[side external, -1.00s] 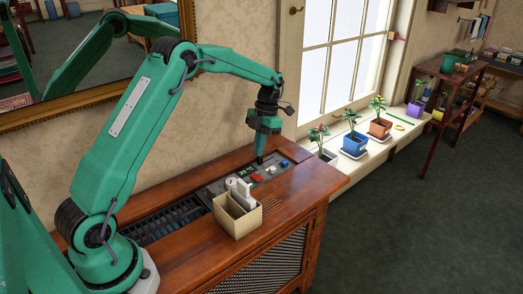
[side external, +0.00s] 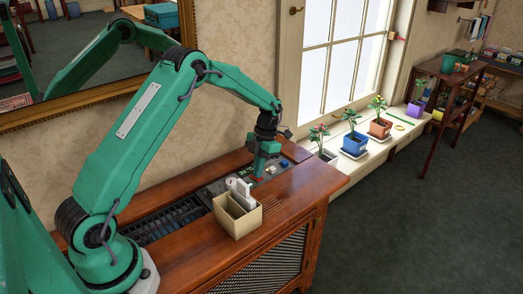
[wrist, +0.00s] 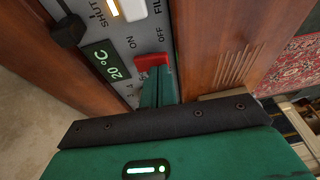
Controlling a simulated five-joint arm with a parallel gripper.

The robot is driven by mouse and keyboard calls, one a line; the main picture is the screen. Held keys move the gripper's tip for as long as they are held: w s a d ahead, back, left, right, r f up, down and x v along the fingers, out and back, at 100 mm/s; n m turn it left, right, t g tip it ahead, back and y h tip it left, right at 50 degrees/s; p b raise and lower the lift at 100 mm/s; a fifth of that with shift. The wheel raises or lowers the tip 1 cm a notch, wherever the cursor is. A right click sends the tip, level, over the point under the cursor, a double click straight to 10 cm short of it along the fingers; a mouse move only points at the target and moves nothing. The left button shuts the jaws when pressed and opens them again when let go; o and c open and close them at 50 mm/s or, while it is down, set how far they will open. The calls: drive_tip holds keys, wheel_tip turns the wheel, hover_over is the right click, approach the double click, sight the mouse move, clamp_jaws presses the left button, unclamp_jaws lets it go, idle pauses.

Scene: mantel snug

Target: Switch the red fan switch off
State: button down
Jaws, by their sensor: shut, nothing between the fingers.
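The red switch (wrist: 150,62) sits on the grey control panel (wrist: 143,30), beside printed ON and OFF marks in the wrist view. My gripper (wrist: 160,80) is shut and empty, with its fingertips right at the red switch. They hide part of it and look to be touching it, but I cannot tell contact for sure. In the side view my gripper (side external: 257,177) points down onto the panel, and only a bit of red shows at its tip. I cannot tell which way the switch is tipped.
A green 20 °C display (wrist: 105,62), a white switch (wrist: 130,9) and a black knob (wrist: 68,31) are close by on the panel. A cream divided box (side external: 238,219) with white items stands in front. Potted plants (side external: 353,143) line the window sill.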

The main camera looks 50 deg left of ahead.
drive_tip(key=shift+d+f, duration=0.15)
drive_tip(key=shift+f, duration=0.2)
drive_tip(key=shift+s+a, duration=0.1)
drive_tip(key=shift+a, duration=0.7)
drive_tip(key=shift+a+r, duration=0.1)
drive_tip(key=shift+r, duration=0.7)
drive_tip(key=d+v, duration=0.1)
drive_tip(key=v, duration=1.1)
drive_tip(key=shift+s+a+r, duration=0.2)
drive_tip(key=shift+a+r, duration=0.15)
drive_tip(key=shift+r, duration=0.1)
